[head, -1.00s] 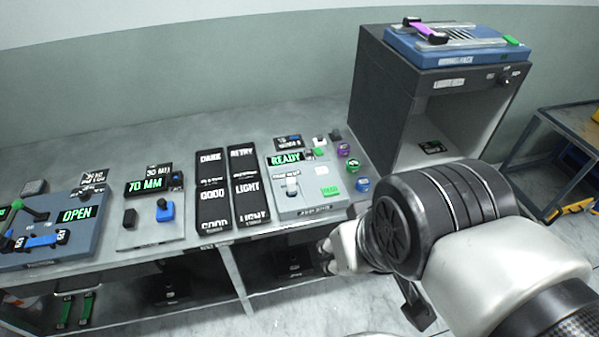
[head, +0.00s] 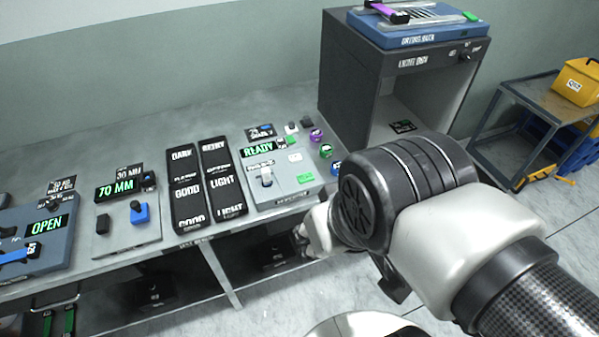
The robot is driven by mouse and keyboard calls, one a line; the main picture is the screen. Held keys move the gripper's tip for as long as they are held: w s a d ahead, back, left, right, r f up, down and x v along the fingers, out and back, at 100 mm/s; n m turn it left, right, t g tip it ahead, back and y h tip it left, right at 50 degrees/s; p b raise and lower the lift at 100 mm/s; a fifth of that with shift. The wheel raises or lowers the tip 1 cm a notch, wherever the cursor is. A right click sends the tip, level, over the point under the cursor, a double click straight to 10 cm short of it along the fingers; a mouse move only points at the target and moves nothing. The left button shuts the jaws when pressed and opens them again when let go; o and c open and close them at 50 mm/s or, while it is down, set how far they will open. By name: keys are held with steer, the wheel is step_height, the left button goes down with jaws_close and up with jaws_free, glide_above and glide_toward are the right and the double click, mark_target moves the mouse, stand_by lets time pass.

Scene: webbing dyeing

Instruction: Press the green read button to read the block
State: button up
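The reader (head: 285,204) is a grey panel on the bench with a green "READY" display (head: 258,149). A small green button (head: 305,178) is at its right front corner; its label is too small to read. A pale upright piece (head: 266,176) stands at the reader's left middle; I cannot tell if it is the block. My gripper (head: 301,240) is mostly hidden by my own arm. Only small dark parts of it show, below and in front of the bench edge, apart from the green button. Its opening cannot be seen.
Left of the reader are two dark label racks (head: 186,180), a "70 MM" panel (head: 128,235) and an "OPEN" panel (head: 40,262). Small coloured pieces (head: 316,135) stand right of the reader. A dark cabinet (head: 345,80) is behind right. A cart (head: 535,90) carries a yellow bin.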

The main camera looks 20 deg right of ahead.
steer(key=shift+c, duration=0.5)
jaws_close()
stand_by(1.5)
